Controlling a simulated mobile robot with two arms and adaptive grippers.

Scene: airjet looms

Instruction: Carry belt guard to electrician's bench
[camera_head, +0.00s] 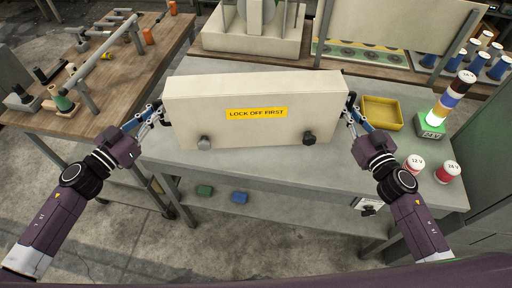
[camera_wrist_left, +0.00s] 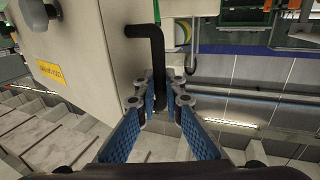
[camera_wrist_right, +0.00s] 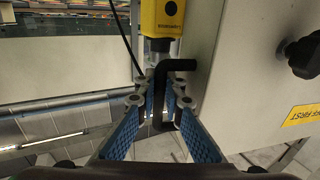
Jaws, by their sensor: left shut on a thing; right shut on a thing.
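The belt guard (camera_head: 250,97) is a cream box with a yellow "LOCK OFF FIRST" label (camera_head: 257,113) and two dark knobs on its face. I hold it level between my arms, in front of and over the grey bench (camera_head: 300,168); whether it touches the bench I cannot tell. My left gripper (camera_head: 157,113) is shut on the black handle (camera_wrist_left: 157,62) at its left end. My right gripper (camera_head: 350,108) is shut on the black handle (camera_wrist_right: 170,68) at its right end. The guard also shows in the left wrist view (camera_wrist_left: 95,50) and the right wrist view (camera_wrist_right: 235,65).
A machine part (camera_head: 252,35) and spools (camera_head: 488,60) are behind. A wooden bench (camera_head: 130,70) with tools stands left. Green and blue blocks lie below.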

